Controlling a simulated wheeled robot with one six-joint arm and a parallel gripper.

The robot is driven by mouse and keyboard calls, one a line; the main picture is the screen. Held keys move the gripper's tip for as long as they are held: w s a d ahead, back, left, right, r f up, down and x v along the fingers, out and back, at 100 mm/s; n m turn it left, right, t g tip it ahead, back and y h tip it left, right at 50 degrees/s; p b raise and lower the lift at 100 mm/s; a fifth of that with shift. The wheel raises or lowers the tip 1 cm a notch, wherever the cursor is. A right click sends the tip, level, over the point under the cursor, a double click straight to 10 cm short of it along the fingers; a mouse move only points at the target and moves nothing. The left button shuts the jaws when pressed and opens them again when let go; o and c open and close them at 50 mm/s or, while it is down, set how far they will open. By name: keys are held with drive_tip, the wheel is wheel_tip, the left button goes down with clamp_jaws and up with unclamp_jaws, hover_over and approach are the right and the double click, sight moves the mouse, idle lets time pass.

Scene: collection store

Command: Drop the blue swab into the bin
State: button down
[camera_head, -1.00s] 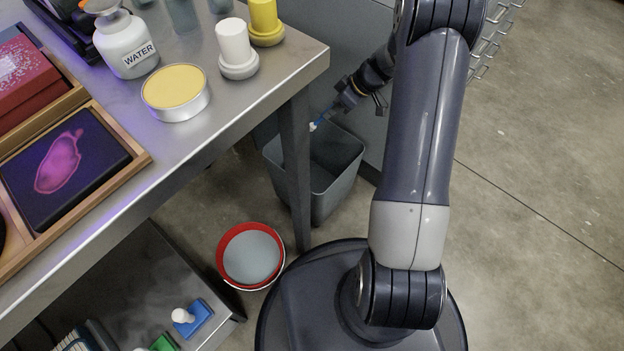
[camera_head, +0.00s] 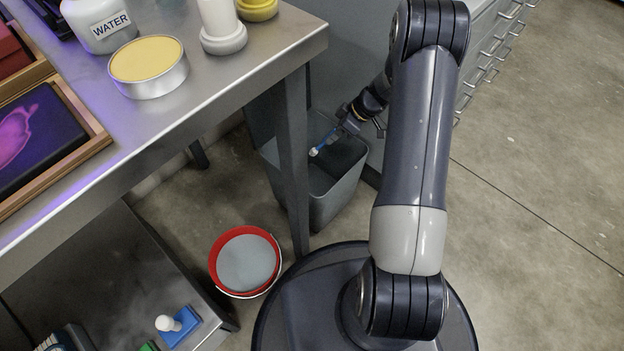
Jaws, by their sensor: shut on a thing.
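The blue swab (camera_head: 325,142) has a blue stick and a white tip that points down and to the left. My gripper (camera_head: 338,127) is shut on the swab's upper end. The grey bin (camera_head: 338,205) stands on the floor beside the table leg, open at the top. In this view the swab and gripper appear over the bin's opening. I cannot tell exactly how high the tip is relative to the rim. The table leg hides part of the bin's left side.
A steel table (camera_head: 225,90) with a water bottle (camera_head: 98,22) and a yellow-topped tin (camera_head: 148,66) is at upper left. A red bucket (camera_head: 218,262) stands on the floor left of my base. Drawers (camera_head: 490,50) stand behind. The floor at right is clear.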

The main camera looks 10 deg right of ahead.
drive_tip(key=shift+f, duration=0.4)
drive_tip(key=c, duration=1.2)
unclamp_jaws()
drive_tip(key=shift+c, duration=0.2)
drive_tip(key=shift+r, duration=0.1)
wheel_tip(320, 180, up, 10)
drive_tip(key=p, duration=0.3)
